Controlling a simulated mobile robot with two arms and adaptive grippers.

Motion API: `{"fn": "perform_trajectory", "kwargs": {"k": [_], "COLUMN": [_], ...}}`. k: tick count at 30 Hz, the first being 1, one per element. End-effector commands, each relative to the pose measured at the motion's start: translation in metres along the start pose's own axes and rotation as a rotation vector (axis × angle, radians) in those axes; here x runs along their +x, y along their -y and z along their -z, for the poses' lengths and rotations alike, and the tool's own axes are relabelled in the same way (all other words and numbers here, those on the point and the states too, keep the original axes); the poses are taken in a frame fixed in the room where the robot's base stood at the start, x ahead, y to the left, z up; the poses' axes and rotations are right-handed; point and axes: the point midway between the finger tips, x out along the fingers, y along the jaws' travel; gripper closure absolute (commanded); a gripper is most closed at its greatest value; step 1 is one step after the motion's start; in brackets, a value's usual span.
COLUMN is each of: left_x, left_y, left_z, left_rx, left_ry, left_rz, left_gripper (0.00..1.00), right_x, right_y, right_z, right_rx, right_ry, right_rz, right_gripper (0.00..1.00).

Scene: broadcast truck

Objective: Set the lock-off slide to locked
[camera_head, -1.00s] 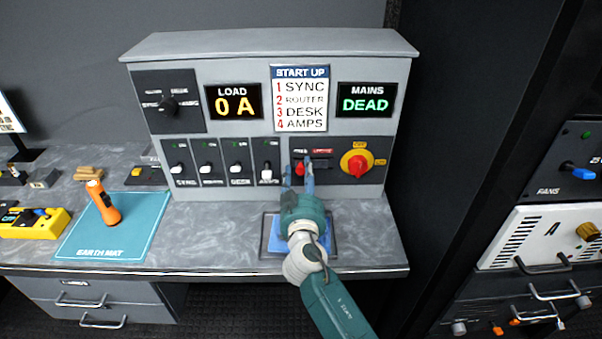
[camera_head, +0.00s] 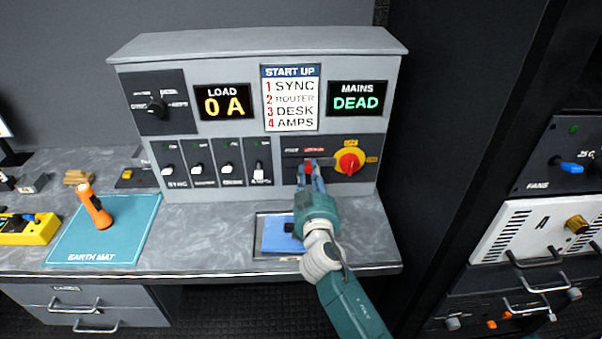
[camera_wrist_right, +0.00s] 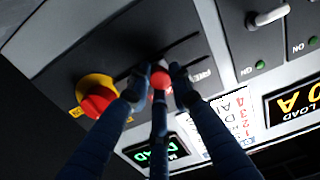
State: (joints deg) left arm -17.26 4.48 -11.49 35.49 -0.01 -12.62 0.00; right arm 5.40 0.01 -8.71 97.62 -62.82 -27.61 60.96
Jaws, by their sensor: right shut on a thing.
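The lock-off slide's red knob (camera_head: 308,167) is on the dark lower right panel of the grey console. It sits right of the "free" label, under the red label, left of the red and yellow rotary switch (camera_head: 348,162). My right gripper (camera_head: 309,178) is shut on the knob. In the right wrist view the red knob (camera_wrist_right: 160,80) shows between the fingertips (camera_wrist_right: 157,84), which hide part of the slot. I cannot tell whether the knob is at its end stop. My left gripper is not in view.
Several lever switches (camera_head: 229,174) stand left of the slide. The mains display (camera_head: 356,103) reads DEAD and the load display (camera_head: 225,102) reads 0 A. A blue-lined tray (camera_head: 265,246) lies under my right arm. An orange torch (camera_head: 95,209) stands on the earth mat (camera_head: 125,248).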

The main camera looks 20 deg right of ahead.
Motion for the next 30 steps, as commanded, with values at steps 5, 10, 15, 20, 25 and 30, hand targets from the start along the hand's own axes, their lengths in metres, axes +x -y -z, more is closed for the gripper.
{"fn": "perform_trajectory", "kwargs": {"k": [5, 10, 15, 20, 25, 30], "left_x": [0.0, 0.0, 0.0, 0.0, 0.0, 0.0], "left_y": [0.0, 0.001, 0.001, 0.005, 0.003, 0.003], "left_z": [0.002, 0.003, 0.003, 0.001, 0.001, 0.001], "left_rx": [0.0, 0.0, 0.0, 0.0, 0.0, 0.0], "left_ry": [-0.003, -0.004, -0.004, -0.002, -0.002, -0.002], "left_rz": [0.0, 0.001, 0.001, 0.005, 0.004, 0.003], "left_gripper": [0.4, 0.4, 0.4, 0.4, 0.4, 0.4], "right_x": [0.002, 0.002, 0.001, -0.004, -0.029, -0.067], "right_y": [-0.005, -0.004, -0.003, -0.003, -0.003, -0.004], "right_z": [0.005, 0.005, 0.003, 0.002, 0.0, 0.001], "right_rx": [-0.004, -0.003, -0.002, -0.001, 0.002, 0.001], "right_ry": [-0.008, -0.008, -0.005, -0.003, 0.0, 0.0], "right_rz": [-0.01, -0.009, -0.007, -0.006, -0.007, -0.008], "right_gripper": [1.0, 0.6, 0.6, 0.6, 0.6, 0.6]}}
